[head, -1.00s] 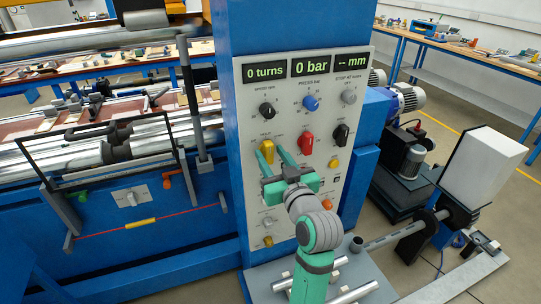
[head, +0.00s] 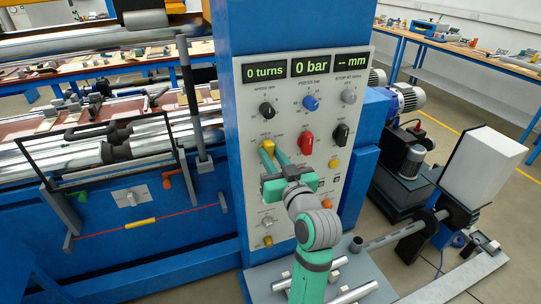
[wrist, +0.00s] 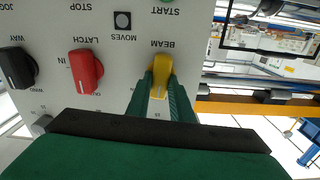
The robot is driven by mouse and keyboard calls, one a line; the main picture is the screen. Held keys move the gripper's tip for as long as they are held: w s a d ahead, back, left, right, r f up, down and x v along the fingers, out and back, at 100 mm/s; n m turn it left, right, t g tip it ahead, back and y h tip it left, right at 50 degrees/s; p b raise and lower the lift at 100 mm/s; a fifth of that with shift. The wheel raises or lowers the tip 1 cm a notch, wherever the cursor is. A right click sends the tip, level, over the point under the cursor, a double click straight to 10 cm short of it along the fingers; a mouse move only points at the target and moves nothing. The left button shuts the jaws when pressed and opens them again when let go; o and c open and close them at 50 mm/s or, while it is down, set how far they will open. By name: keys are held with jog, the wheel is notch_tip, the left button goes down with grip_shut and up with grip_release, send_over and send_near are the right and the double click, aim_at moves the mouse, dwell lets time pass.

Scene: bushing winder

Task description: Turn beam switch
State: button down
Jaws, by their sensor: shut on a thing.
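The beam switch is a yellow knob (head: 267,144) on the left side of the grey control panel (head: 259,89). The wrist view shows the panel upside down, with the yellow knob (wrist: 161,74) beside the word BEAM. My gripper (head: 271,153) reaches up to it from below, its green fingers on the two sides of the knob. In the wrist view my gripper (wrist: 161,85) is shut on the yellow knob, whose tip points toward my palm. The fingers hide part of its sides and the nearby markings.
A red knob (head: 306,142) and a black knob (head: 341,135) sit to the right of the beam switch. A black speed knob (head: 267,110) and blue press knob (head: 311,103) are above. The displays (head: 311,67) read 0 turns, 0 bar and dashes.

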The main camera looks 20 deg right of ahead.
jog(key=m, duration=0.4)
jog(key=shift+d+f+m, duration=0.1)
jog(key=shift+d+m, duration=0.1)
jog(key=shift+m, duration=1.8)
jog(key=shift+d, duration=0.1)
jog(key=c, duration=1.6)
grip_release()
jog(key=shift+o, duration=0.2)
jog(key=s, duration=1)
jog(key=shift+s, duration=0.35)
